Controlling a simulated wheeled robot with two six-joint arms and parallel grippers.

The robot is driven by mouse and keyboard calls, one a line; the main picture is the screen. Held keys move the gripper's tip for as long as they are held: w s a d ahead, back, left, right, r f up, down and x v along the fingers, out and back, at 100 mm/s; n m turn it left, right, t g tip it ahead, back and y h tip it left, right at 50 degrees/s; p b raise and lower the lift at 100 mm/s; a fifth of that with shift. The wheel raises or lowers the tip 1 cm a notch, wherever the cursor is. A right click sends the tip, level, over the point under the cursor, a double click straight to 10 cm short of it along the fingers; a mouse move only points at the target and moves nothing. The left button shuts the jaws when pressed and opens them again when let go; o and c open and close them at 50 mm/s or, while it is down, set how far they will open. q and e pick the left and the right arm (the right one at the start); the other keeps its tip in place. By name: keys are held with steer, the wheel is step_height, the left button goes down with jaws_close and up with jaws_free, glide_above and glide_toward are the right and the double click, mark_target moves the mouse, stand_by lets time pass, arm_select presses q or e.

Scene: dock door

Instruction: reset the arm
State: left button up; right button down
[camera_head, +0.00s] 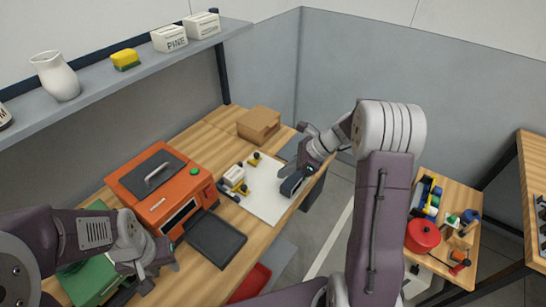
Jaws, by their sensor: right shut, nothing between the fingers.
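My right arm rises at the right and bends back over the bench. Its gripper (304,170) hangs above the far right edge of the white mat (262,203).
A black tray (216,240) lies before the press. A cardboard box (258,125) stands at the back. A green case (92,280) is under my left arm. A shelf (110,72) with a white jug (55,76) runs above. A red pot (422,236) stands on the right table.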

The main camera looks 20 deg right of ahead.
steer(key=s+a+r+n+g+h, duration=0.1)
steer(key=s+a+r+n+g, duration=0.15)
steer(key=s+a+n, duration=0.5)
steer(key=s+d+f+n+h, duration=0.2)
steer(key=s+n+h, duration=0.1)
steer(key=s+n, duration=0.3)
steer(key=s+d+f+n+h, duration=0.3)
steer(key=s+n, duration=0.2)
steer(key=n, duration=0.4)
steer(key=shift+s+d+f, duration=0.2)
steer(key=shift+s, duration=0.15)
